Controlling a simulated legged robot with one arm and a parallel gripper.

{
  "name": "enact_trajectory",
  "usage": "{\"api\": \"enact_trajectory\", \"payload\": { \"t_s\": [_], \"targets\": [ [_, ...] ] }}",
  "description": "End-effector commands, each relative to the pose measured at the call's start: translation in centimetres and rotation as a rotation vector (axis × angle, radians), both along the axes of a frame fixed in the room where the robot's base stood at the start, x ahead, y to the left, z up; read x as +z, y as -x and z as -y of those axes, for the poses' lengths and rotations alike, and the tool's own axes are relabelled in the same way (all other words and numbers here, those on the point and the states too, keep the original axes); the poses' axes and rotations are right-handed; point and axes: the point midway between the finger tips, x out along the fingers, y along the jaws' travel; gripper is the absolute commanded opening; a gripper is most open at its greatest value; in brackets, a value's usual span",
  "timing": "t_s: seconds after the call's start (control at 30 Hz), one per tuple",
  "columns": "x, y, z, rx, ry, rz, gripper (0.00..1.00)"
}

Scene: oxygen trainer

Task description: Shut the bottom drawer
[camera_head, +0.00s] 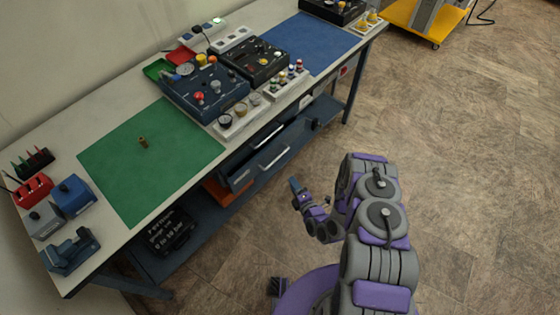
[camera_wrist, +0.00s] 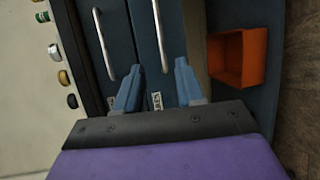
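The bottom drawer (camera_head: 290,145) is a dark blue front with a pale bar handle, under the bench top. In the head view it appears to stick out past the drawer above it; how far is hard to tell. In the sideways wrist view its front (camera_wrist: 172,48) lies to the right of the upper drawer (camera_wrist: 118,30), with its handle (camera_wrist: 160,35) upright in the picture. My gripper (camera_head: 295,186) is in front of the drawers, over the floor. In the wrist view its two blue fingers (camera_wrist: 158,68) are apart with nothing between them, over the drawer front; contact cannot be told.
An orange bin (camera_head: 218,191), also in the wrist view (camera_wrist: 240,58), sits beside the drawers on the lower shelf (camera_head: 205,215). A black crate (camera_head: 172,232) stands farther left. The bench top (camera_head: 75,130) overhangs.

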Motion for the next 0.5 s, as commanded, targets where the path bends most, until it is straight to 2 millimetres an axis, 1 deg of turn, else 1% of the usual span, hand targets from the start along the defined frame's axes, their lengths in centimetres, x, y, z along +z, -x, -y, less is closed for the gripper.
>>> {"api": "enact_trajectory", "payload": {
  "t_s": [0.5],
  "targets": [
    [-2.0, -8.5, -4.8, 0.001, -0.001, 0.002, 0.38]
  ]
}}
